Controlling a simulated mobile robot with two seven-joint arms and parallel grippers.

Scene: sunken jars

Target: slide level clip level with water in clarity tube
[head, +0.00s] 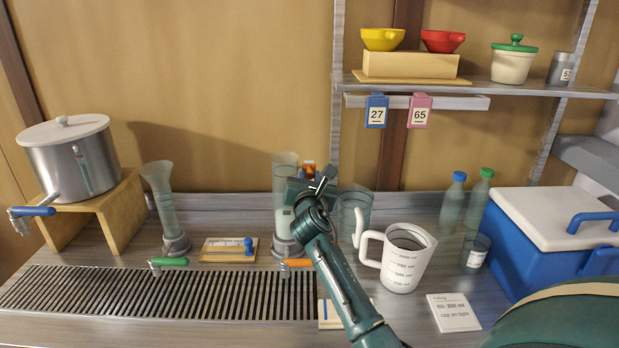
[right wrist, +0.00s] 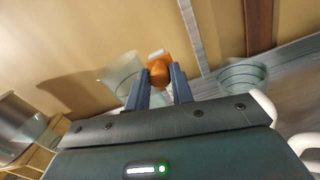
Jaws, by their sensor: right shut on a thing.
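The clarity tube (head: 285,170) is a clear upright cylinder behind the drain grate, with cloudy whitish water (head: 283,222) low in it and an orange tap (head: 297,262) at its foot. An orange level clip (head: 308,168) shows at the tube's right side, well above the visible water. My right gripper (head: 307,179) is shut on the clip, partly hiding the tube. In the right wrist view the clip (right wrist: 158,70) sits between the two fingers, with a clear vessel's rim (right wrist: 122,72) just left. My left gripper is not in view.
A clear glass (head: 355,205) and a white measuring jug (head: 407,262) stand close right of my gripper. A flared tube (head: 162,200) with a green tap stands left. A blue cooler (head: 545,235) is at right. The grate (head: 150,295) is mostly clear.

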